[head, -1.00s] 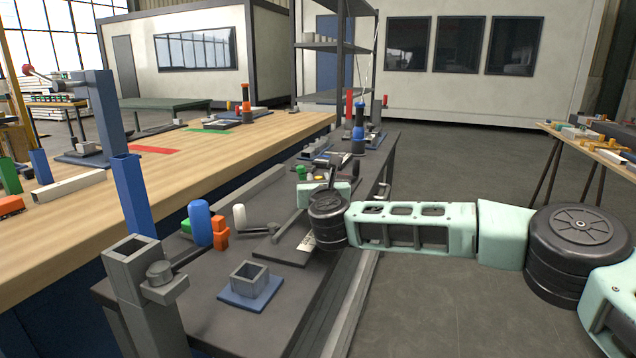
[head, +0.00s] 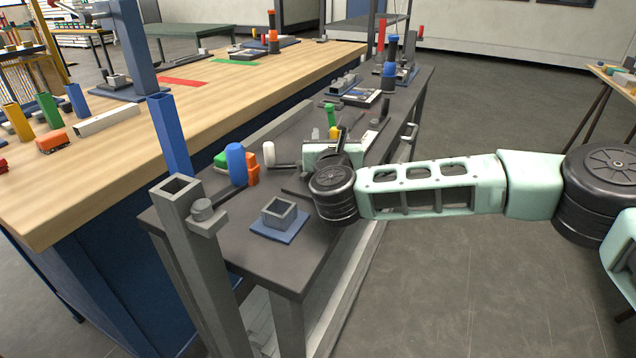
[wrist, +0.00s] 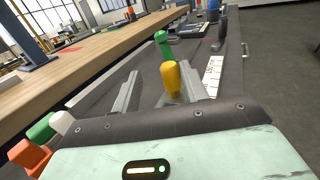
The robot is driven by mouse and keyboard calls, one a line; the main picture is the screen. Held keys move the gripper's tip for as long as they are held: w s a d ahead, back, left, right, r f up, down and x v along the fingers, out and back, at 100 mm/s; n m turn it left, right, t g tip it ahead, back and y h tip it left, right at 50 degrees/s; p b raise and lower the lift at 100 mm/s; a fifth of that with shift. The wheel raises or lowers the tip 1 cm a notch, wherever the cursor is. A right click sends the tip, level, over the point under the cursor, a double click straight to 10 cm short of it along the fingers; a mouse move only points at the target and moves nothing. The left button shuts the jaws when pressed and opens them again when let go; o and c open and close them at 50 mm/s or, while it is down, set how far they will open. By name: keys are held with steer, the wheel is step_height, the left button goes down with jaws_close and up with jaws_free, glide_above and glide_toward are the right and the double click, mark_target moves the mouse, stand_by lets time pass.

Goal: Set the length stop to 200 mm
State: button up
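A white scale strip with dark marks (wrist: 214,72) lies along the dark bench, to the right of a yellow knob (wrist: 171,80) and a green knob (wrist: 162,40) in the wrist view. The yellow knob is nearer and stands between or just past my fingers; I cannot tell which. Both knobs show small in the head view, the yellow one (head: 333,132) and the green one (head: 330,112), just past my gripper. My gripper (wrist: 163,74) is open, its two grey fingers apart, with no visible grip on anything. The stop's exact reading is too small to tell.
The dark bench (head: 300,262) holds a blue cylinder (head: 236,164), orange blocks, a white peg and a grey square socket on a blue plate (head: 279,215). A grey square post (head: 190,235) stands at its near corner.

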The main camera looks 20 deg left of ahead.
steer(key=s+p, duration=0.1)
steer(key=s, duration=0.3)
steer(key=s+p, duration=0.1)
steer(key=s, duration=0.2)
steer(key=shift+a+r+p, duration=0.2)
steer(key=shift+a+p, duration=0.15)
steer(key=b+v, duration=0.1)
steer(key=v, duration=0.6)
steer(key=b+v, duration=0.1)
steer(key=v, duration=0.6)
steer(key=shift+s+d+f, duration=0.25)
steer(key=shift+d, duration=0.05)
